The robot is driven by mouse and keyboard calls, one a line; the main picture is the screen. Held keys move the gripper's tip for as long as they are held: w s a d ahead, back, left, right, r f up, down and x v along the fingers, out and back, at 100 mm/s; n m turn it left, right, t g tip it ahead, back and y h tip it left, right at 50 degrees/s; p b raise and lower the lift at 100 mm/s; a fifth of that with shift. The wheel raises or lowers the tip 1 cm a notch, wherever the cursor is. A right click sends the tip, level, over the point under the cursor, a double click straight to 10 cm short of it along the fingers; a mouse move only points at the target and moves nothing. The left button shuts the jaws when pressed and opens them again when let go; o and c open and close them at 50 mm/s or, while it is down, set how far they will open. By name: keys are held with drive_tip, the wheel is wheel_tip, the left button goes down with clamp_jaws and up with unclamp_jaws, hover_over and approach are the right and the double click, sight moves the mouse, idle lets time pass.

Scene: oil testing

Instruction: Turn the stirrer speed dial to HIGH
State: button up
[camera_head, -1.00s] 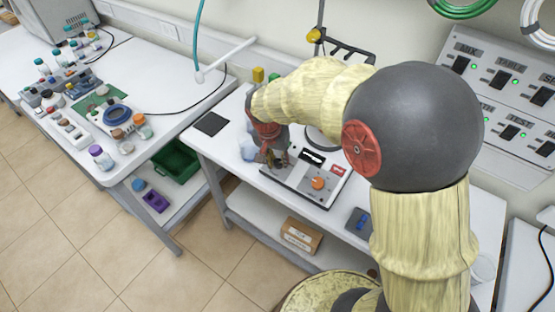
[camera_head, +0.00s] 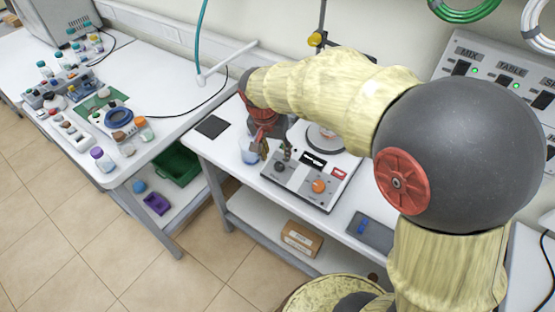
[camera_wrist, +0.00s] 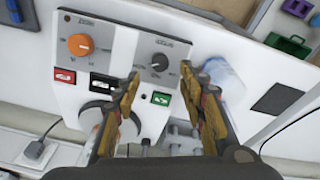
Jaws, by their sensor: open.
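The stirrer unit (camera_head: 300,190) is a pale box with a sloped control panel on the white bench. Its panel has an orange dial (camera_head: 319,186), which also shows at the upper left in the wrist view (camera_wrist: 80,45). A smaller dark dial (camera_wrist: 159,62) with a light pointer mark sits on the same panel. The dial labels are too small to read. My gripper (camera_head: 275,151) is open and empty above the panel's left side.
A red switch (camera_wrist: 64,75) and a green switch (camera_wrist: 160,98) are on the panel. A clear beaker (camera_wrist: 224,78) stands close beside the right finger. A dark flat pad (camera_head: 212,126) lies on the bench. A round plate (camera_head: 325,138) is behind the panel.

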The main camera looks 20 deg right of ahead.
drive_tip(key=v, duration=0.5)
idle(0.5)
drive_tip(key=s+r+n+t+y, duration=0.1)
drive_tip(key=s+r+n+t, duration=0.1)
drive_tip(key=s, duration=0.8)
drive_tip(key=s+d+r+n+t+y, duration=0.1)
drive_tip(key=s+r+n, duration=0.4)
drive_tip(key=s, duration=0.5)
drive_tip(key=shift+s+d+t, duration=0.35)
drive_tip(key=shift+t, duration=0.25)
